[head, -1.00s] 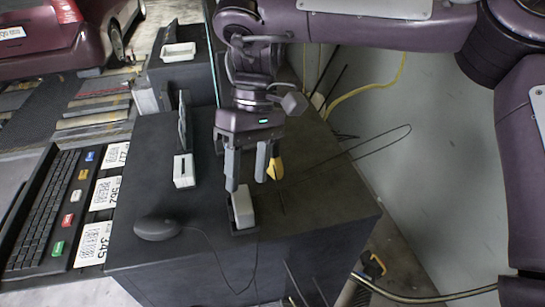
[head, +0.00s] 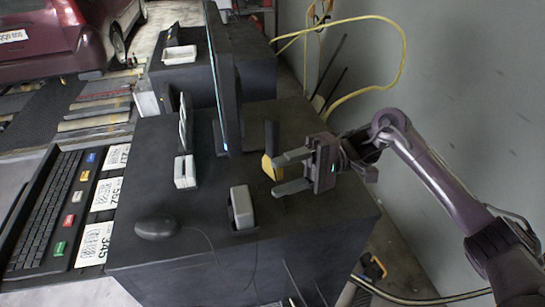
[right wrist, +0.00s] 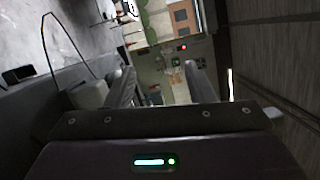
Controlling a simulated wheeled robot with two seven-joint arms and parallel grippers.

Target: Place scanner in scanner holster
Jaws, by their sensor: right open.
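A small yellow and black device (head: 268,167) stands on the dark cabinet top and looks like the scanner. A pale grey block-shaped holder (head: 241,206) with a dark surround sits nearer the cabinet's front edge; I cannot tell for certain that it is the holster. My right gripper (head: 282,173) is open, pointing left from the right side, with its fingertips close to the yellow and black device. Whether they touch it is unclear. In the right wrist view the two open fingers (right wrist: 160,82) show nothing clearly held between them. My left gripper is not in view.
A monitor (head: 225,85) stands behind. A white box (head: 185,172), a black mouse (head: 156,227) and its cable lie to the left. A keyboard (head: 42,205) and labelled cards are further left. The wall (head: 460,110) and yellow cable (head: 403,55) are to the right.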

